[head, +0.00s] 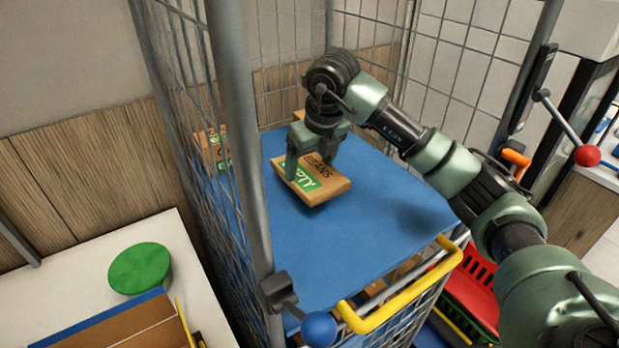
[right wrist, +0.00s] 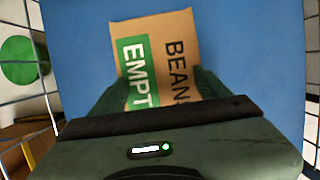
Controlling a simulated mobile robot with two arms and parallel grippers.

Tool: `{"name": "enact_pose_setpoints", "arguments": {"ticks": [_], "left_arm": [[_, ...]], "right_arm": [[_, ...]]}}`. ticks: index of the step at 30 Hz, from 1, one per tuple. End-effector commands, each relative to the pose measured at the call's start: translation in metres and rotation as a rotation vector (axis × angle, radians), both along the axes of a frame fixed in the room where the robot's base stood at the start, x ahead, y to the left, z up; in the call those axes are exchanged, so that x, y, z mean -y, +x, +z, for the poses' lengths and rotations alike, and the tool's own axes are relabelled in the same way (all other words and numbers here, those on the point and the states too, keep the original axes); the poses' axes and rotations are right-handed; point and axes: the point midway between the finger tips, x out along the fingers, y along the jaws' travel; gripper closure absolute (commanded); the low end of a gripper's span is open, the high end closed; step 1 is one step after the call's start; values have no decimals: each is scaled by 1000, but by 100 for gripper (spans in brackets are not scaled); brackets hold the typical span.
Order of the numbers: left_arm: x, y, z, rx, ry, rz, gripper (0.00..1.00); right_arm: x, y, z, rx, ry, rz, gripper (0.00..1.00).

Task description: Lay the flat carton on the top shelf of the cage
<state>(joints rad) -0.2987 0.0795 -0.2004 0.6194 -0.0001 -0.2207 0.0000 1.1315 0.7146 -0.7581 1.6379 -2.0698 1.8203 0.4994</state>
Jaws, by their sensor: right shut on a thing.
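The flat carton (head: 325,182) is brown with a green label and dark lettering. It is in my right gripper (head: 308,172), which is shut on it, over the blue top shelf (head: 375,215) of the cage. The carton also shows in the right wrist view (right wrist: 160,60), between the fingers (right wrist: 150,90), with "BEAN" and "EMPT" readable. I cannot tell whether its underside touches the shelf. The wire cage (head: 285,75) stands around the shelf at the back and left. My left gripper is not in view.
Another brown carton (head: 212,150) shows at the cage's left side. A yellow handle (head: 405,290) crosses the cage front, near a blue knob (head: 319,329). A green round lid (head: 140,268) lies on the white surface at left. Most of the blue shelf is clear.

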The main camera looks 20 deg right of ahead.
Motion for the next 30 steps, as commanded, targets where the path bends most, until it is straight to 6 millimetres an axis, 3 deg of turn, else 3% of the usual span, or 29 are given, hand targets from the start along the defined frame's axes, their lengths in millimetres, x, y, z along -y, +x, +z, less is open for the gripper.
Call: {"name": "enact_pose_setpoints", "arguments": {"ticks": [3,12,23,24,26,30], "left_arm": [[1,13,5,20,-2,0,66],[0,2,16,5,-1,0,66],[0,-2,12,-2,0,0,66],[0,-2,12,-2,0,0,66],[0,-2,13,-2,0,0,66],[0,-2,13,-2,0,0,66]], "right_arm": [[0,0,-10,0,0,0,64],[0,0,-46,-1,-1,0,64],[0,0,-52,1,0,1,64],[0,0,-53,1,0,1,21],[0,0,-52,1,0,1,4],[0,0,-52,1,0,1,2]]}}
